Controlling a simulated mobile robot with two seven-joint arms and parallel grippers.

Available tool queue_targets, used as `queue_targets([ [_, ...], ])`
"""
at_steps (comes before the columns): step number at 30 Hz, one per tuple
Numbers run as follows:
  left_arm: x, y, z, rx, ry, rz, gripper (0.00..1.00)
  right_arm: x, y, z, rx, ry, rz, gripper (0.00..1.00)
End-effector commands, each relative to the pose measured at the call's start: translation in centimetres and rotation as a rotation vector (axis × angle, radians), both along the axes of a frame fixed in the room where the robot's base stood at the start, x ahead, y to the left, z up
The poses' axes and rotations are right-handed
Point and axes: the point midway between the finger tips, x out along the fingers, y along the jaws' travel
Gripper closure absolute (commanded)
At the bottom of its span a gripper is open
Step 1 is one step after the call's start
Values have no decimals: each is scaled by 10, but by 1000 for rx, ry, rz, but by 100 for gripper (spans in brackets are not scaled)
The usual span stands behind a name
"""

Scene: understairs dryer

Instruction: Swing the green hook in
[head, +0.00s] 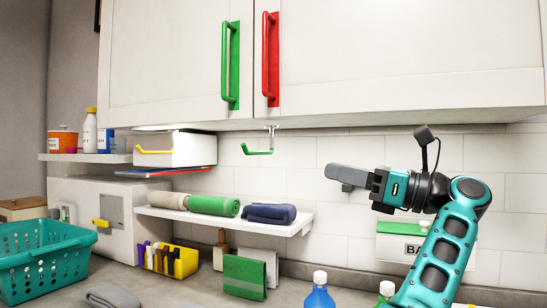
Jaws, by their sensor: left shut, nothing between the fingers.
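The green hook (258,151) hangs from a small metal bracket under the wall cabinet, below the red handle. Its arm points left with the tip turned up, and nothing hangs on it. My left gripper (340,178) is to the right of the hook and a little lower in the picture, apart from it. Its grey fingers point left and are shut and empty. My right gripper is not in view.
The cabinet (180,60) has green (231,65) and red (270,60) handles. A shelf (225,222) with rolled towels is below the hook. A yellow hook (154,151) is at left. Bottles (320,292) stand in front. The tiled wall between hook and gripper looks clear.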

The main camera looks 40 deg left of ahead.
Motion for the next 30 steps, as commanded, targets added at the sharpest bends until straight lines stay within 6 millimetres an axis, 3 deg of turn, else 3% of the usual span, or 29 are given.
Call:
queue_targets([
  [8, 0, 0, 0, 0, 0, 0, 100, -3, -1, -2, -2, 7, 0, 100],
  [13, -3, 13, 2, 0, -1, 2, 100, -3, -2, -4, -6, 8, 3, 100],
  [30, -33, 116, 24, 2, -1, 3, 100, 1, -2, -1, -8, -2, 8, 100],
])
